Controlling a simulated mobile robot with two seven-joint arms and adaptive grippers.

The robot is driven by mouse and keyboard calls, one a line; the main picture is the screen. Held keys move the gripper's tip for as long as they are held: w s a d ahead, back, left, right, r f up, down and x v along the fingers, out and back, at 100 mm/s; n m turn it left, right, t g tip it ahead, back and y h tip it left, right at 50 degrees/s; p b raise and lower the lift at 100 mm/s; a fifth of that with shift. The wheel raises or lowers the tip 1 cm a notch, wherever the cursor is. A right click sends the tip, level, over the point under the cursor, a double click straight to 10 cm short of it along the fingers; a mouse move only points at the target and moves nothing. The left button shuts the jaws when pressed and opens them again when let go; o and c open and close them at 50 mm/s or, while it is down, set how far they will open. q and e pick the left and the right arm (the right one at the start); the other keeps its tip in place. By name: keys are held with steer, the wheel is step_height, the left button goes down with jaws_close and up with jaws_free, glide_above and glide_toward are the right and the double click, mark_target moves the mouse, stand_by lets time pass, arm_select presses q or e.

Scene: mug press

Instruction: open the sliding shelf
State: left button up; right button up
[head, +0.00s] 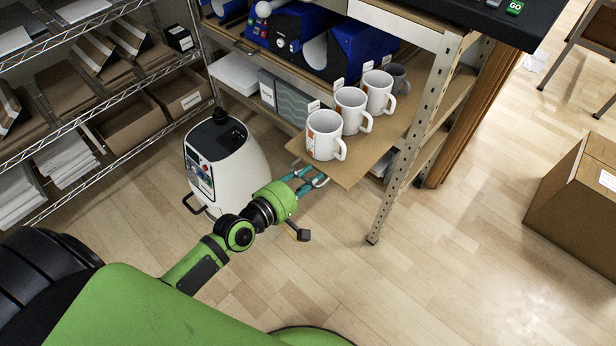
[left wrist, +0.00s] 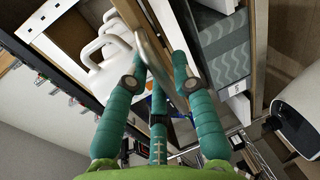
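The sliding shelf (head: 348,174) is a brown board standing out past the frame of the rack, with a row of white mugs (head: 325,136) upright on it. Its metal handle (left wrist: 154,62) is a curved bar at the front edge. My left gripper (head: 308,179) is at this front edge, with its teal fingers on both sides of the handle; it looks shut on it. The left wrist view shows the fingertips (left wrist: 159,68) close against the bar, and the mugs (left wrist: 104,50) beyond. The fingers partly hide the handle in the head view. My right gripper is not in view.
A white and black machine (head: 228,166) stands on the floor, close to my left arm. Wire racks (head: 97,152) with boxes are at the left. A metal post (head: 408,150) stands beside the shelf. A cardboard box (head: 575,200) is at the right. The floor in front is clear.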

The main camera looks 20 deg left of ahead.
arm_select(q)
steer(key=shift+s+a, duration=0.1)
steer(key=shift+s, duration=0.15)
steer(key=v, duration=1.1)
steer(key=shift+s, duration=0.25)
steer(key=shift+a, duration=0.1)
steer(key=s+a+f+m+g+y+p, duration=0.1)
steer(key=s+a+f+m+g, duration=0.15)
steer(key=f, duration=0.55)
steer(key=s+a+f+m+g+y+p, duration=0.1)
steer(key=s+f+m+g+y+p, duration=0.15)
steer(key=f, duration=0.55)
steer(key=s+a+f+m+g+y+p, duration=0.1)
steer(key=s+a+f+m, duration=0.15)
steer(key=f, duration=0.55)
steer(key=s+d+f+m+g+p, duration=0.1)
steer(key=s+d+f+m+g, duration=0.1)
steer(key=s, duration=0.5)
steer(key=s+d+f+m+g, duration=0.1)
steer(key=s+f+m+g, duration=0.2)
steer(key=s+f, duration=0.3)
steer(key=s+d+f+m+g+p, duration=0.1)
steer(key=s+f+m, duration=0.3)
steer(key=s, duration=0.4)
steer(key=shift+s+d+g+y+p, duration=0.2)
steer(key=shift+d+g+y+p, duration=0.2)
steer(key=shift+d+g, duration=0.45)
